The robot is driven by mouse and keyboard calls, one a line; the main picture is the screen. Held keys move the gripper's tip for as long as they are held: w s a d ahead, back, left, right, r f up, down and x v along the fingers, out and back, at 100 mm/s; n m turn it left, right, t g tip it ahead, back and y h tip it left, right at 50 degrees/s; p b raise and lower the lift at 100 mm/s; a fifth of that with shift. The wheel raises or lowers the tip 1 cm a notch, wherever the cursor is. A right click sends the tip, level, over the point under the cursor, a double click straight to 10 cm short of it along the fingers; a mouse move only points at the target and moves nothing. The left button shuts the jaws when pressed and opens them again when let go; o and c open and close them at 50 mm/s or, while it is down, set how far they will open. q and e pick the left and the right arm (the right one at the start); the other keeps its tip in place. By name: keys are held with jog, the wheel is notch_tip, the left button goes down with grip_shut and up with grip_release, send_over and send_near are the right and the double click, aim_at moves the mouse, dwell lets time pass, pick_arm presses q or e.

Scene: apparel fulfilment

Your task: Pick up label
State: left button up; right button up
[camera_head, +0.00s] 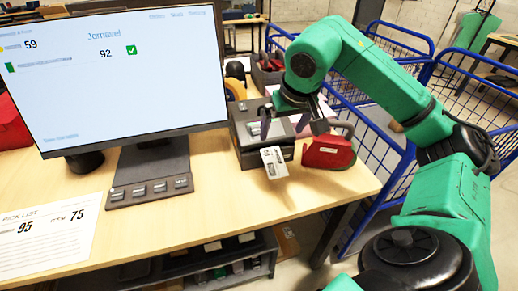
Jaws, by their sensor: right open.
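A white printed label (274,162) hangs from the front of a dark grey label printer (250,150) on the wooden table. My right gripper (287,122) is over the top of the printer, above the label and apart from it. Its fingers are spread and nothing shows between them. The gripper and its wrist hide part of the printer's top. My left gripper is not in view.
A red tape dispenser (329,151) stands just right of the printer. A large monitor (125,75) and a small key panel (150,190) are to the left. A pick list sheet (48,235) lies front left. Blue wire carts (375,140) stand beyond the table's right edge (372,180).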

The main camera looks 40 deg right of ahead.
jog(key=b, duration=0.1)
send_near(272, 156)
jog(key=shift+w+d+f, duration=0.1)
jog(key=shift+f, duration=0.5)
jog(key=shift+w+d+f, duration=0.1)
jog(key=shift+d+f, duration=0.05)
jog(key=shift+f, duration=0.4)
jog(key=x, duration=0.5)
jog(key=shift+w+f, duration=0.1)
jog(key=shift+w, duration=0.2)
jog(key=shift+w+f, duration=0.2)
jog(key=shift+f, duration=0.2)
jog(key=shift+r, duration=0.1)
jog(key=c, duration=0.7)
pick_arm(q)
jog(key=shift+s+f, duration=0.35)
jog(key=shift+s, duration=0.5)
